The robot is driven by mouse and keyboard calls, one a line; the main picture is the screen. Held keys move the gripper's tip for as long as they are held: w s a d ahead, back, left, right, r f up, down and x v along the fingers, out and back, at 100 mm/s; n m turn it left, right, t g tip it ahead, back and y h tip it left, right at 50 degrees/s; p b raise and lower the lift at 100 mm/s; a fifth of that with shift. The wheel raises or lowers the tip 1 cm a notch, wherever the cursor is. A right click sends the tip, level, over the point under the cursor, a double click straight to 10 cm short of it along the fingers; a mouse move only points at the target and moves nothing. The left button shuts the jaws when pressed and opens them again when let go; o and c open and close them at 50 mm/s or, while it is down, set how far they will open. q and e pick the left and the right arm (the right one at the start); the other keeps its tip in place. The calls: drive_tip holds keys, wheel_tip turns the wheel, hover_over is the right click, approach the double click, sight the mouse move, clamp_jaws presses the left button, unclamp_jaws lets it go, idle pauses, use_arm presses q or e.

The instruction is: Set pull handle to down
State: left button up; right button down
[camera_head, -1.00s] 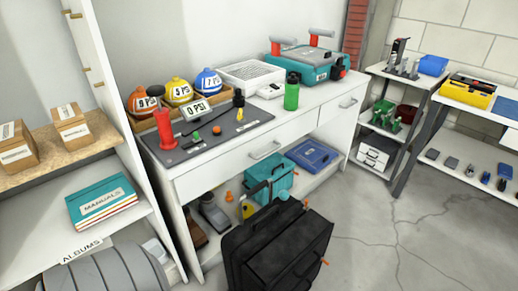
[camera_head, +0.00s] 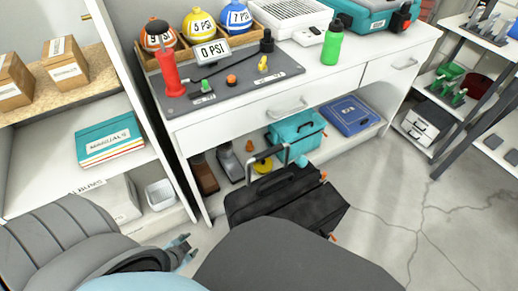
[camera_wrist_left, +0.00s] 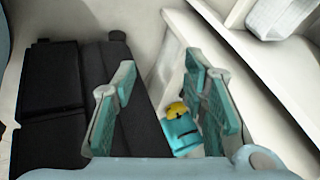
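A black suitcase (camera_head: 290,205) lies on the floor in front of the white workbench. Its grey pull handle (camera_head: 268,152) stands up above its far edge, in front of a teal box. My left gripper (camera_head: 182,252) is low at the left of the suitcase, apart from it and from the handle. In the left wrist view its two teal fingers (camera_wrist_left: 163,105) are spread, with nothing held between them. The black suitcase (camera_wrist_left: 50,95) also shows there at the left; I cannot make out the pull handle in that view. My right gripper is not in view.
The workbench drawers (camera_head: 265,110) overhang a low shelf with a teal box (camera_head: 297,130) and a blue case (camera_head: 352,115). Shelving with a teal manuals stack (camera_head: 108,138) stands at the left. Open floor (camera_head: 420,235) lies to the right.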

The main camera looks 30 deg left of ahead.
use_arm(q)
drive_tip(key=w+r+m+t, duration=0.3)
drive_tip(key=w+r, duration=0.5)
drive_tip(key=r, duration=0.1)
drive_tip(key=m+t+h, duration=0.6)
drive_tip(key=m, duration=0.1)
approach(261, 158)
drive_tip(key=p+x, duration=0.2)
drive_tip(key=x, duration=1)
drive_tip(key=shift+a+f, duration=0.1)
drive_tip(key=shift+a, duration=0.05)
drive_tip(key=shift+w, duration=0.3)
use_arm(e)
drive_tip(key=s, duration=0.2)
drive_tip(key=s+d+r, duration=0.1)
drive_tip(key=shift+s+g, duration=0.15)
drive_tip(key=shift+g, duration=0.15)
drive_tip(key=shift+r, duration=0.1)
use_arm(q)
clamp_jaws()
